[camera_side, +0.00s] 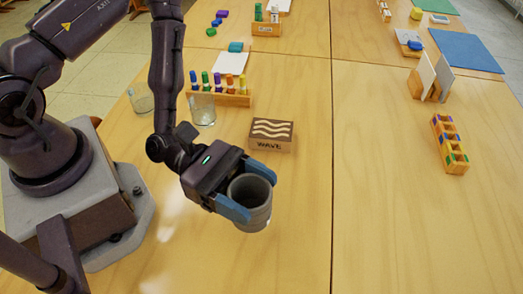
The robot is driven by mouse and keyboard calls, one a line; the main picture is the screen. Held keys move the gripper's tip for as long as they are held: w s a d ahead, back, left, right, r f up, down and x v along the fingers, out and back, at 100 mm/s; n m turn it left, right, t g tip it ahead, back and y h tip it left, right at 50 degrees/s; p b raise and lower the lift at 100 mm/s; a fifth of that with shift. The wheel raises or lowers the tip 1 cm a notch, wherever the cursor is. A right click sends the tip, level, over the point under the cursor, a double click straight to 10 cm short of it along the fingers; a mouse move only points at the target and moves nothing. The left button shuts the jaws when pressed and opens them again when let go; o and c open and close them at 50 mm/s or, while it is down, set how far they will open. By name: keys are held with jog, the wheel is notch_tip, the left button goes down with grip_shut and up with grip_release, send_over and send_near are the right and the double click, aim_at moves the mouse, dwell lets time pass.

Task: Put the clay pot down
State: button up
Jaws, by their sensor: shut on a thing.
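The clay pot (256,216) is a grey, ribbed, open-topped cylinder in the middle of the camera_side view. My gripper (251,192) is shut on it, with one blue finger on its near left side and the other on its far side. The pot looks upright. Whether its base touches the table (290,265) or hangs a little above it, I cannot tell.
A wooden block marked WAVE (271,135) lies just behind the pot. Behind my wrist are a clear glass (202,110) and a wooden rack (232,100) of coloured markers. A slotted wooden holder (450,144) stands at right. The table's front and right front are clear.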

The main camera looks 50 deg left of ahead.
jog(key=shift+w+a+r, duration=0.1)
jog(key=shift+w+a, duration=0.05)
jog(key=shift+a, duration=0.1)
jog(key=w+a+n+t+y, duration=0.5)
jog(key=w+a+y, duration=0.15)
jog(key=w, duration=0.55)
jog(key=w+a+n+t+y, duration=0.5)
jog(key=w+a, duration=0.3)
jog(key=w, duration=0.5)
jog(key=w+a+f+n+y, duration=0.1)
jog(key=w+a+n+y, duration=0.4)
jog(key=a, duration=0.5)
jog(key=w+a+f+n+y, duration=0.1)
jog(key=w+a+n+y, duration=0.2)
jog(key=w+a+y, duration=0.5)
jog(key=shift+h, duration=0.45)
jog(key=shift+s+a+f, duration=0.45)
jog(key=shift+s+f, duration=0.05)
jog(key=shift+f, duration=0.8)
jog(key=shift+s+a+f, duration=0.4)
jog(key=shift+s+f, duration=0.1)
jog(key=shift+f, duration=0.75)
jog(key=shift+s+a+f, duration=0.45)
jog(key=shift+s+f, duration=0.05)
jog(key=shift+f, duration=0.8)
jog(key=shift+f, duration=0.1)
